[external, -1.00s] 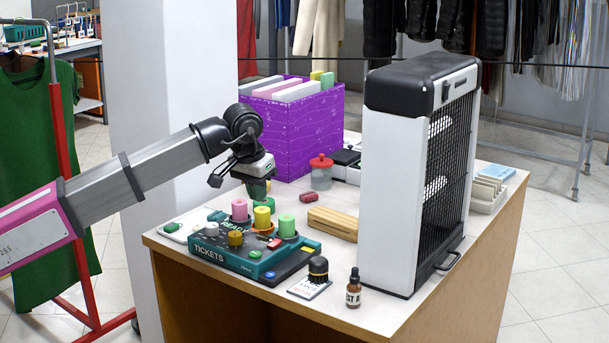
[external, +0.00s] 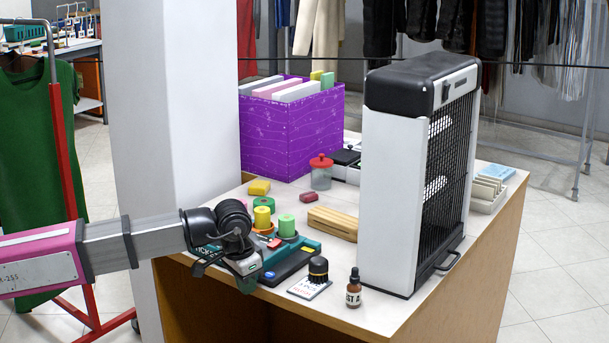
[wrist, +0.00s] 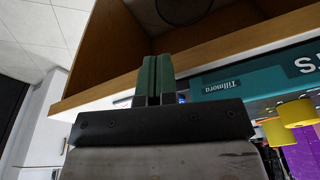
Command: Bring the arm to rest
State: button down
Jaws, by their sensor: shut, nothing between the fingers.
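My gripper (external: 248,284) hangs low at the front left edge of the counter, in front of the teal ticket tray (external: 300,248). Its fingers are shut with nothing between them. In the wrist view the two green fingers (wrist: 154,82) lie side by side, near the wooden counter edge (wrist: 100,88) and the tray's teal front (wrist: 245,82). My arm crosses the left of the external view and hides much of the tray. A yellow roll (external: 262,217) and a light green roll (external: 287,226) show behind my wrist.
A stamp brush (external: 318,268) and a dropper bottle (external: 354,288) stand to the right on the counter. A tall white heater-like unit (external: 395,190) and a purple box (external: 293,135) stand farther back. A red garment rack (external: 75,170) is at left.

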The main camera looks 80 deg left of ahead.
jog(key=s+d+f+m, duration=0.2)
jog(key=s+d+f, duration=0.2)
jog(key=s+f, duration=0.2)
jog(key=s+d+f+m+g, duration=0.1)
jog(key=s+d+f, duration=0.3)
jog(key=f, duration=0.6)
jog(key=s+d+f+m+h, duration=0.1)
jog(key=s+d+f, duration=0.3)
jog(key=s+f, duration=0.4)
jog(key=shift+s+d+m, duration=0.2)
jog(key=shift+m, duration=0.6)
